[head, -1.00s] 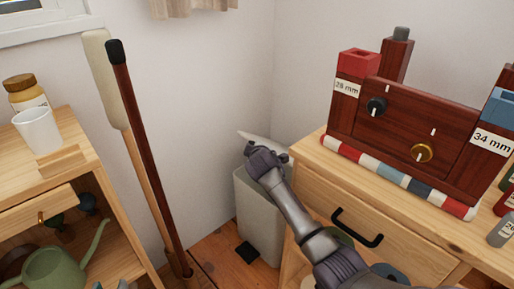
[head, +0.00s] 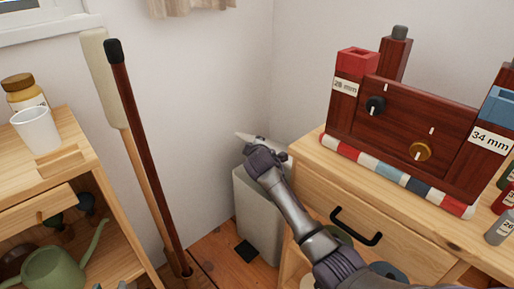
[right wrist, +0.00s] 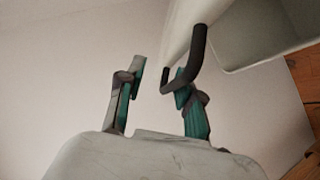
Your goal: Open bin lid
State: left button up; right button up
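The pale grey bin (head: 258,215) stands in the corner between the wall and the drawer cabinet. Its white lid (head: 243,135) shows above the bin, tilted up from the rim, partly hidden by my right gripper (head: 262,158). In the right wrist view the lid (right wrist: 184,22) carries a dark bar handle (right wrist: 197,52), and the bin (right wrist: 265,32) is at the upper right. My right gripper (right wrist: 158,82) has its fingers apart. The handle's near end reaches between them, close to the right finger; contact is unclear. My left gripper is not in view.
The wooden cabinet (head: 335,199) with a black drawer handle stands close to the bin on the right. A dark-red pole (head: 147,150) and a pale paddle lean at the left. A wooden shelf unit (head: 110,215) stands farther left. A small black piece (head: 246,251) lies by the bin.

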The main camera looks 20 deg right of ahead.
jog(key=v, duration=0.7)
jog(key=shift+r, duration=0.15)
dwell(0.3)
